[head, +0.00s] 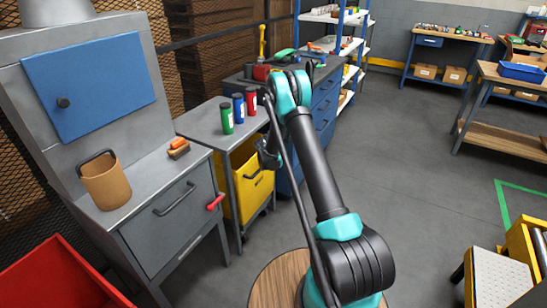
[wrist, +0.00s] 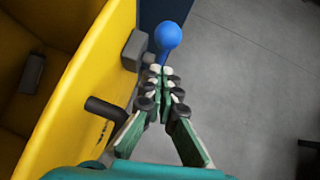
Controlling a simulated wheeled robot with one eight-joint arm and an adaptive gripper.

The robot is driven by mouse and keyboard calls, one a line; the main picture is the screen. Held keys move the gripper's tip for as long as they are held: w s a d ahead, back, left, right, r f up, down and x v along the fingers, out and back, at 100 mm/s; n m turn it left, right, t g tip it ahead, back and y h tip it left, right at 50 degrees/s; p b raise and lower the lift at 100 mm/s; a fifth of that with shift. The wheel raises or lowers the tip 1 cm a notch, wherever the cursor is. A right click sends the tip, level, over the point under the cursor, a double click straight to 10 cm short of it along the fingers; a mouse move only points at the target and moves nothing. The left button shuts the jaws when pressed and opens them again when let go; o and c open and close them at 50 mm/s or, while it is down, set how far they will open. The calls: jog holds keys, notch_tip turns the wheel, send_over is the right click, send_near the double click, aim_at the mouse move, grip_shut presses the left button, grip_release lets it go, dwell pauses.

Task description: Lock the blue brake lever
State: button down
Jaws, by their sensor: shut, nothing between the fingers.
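The blue brake lever (wrist: 168,36) shows in the wrist view as a round blue knob on a short blue stem. It stands beside a grey block on the side of the yellow cart. My gripper (wrist: 162,73) is shut and empty, with its fingertips close to the stem, just below the knob in the picture. I cannot tell whether they touch it. The fingertips hide the lower part of the stem. In the head view my gripper (head: 268,158) is beside the yellow cart (head: 252,180), and I cannot make out the lever there.
A grey block (wrist: 135,50) and a black peg (wrist: 105,108) stick out from the cart's yellow wall. A grey table (head: 205,118) with several coloured bottles stands over the cart. A blue drawer cabinet (head: 322,108) is behind it. The floor to the right is open.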

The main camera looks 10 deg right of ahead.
jog(key=shift+w+d, duration=0.4)
jog(key=shift+w, duration=0.45)
jog(key=shift+w+d+r+g, duration=0.1)
jog(key=shift+w+g, duration=0.1)
jog(key=shift+g, duration=0.2)
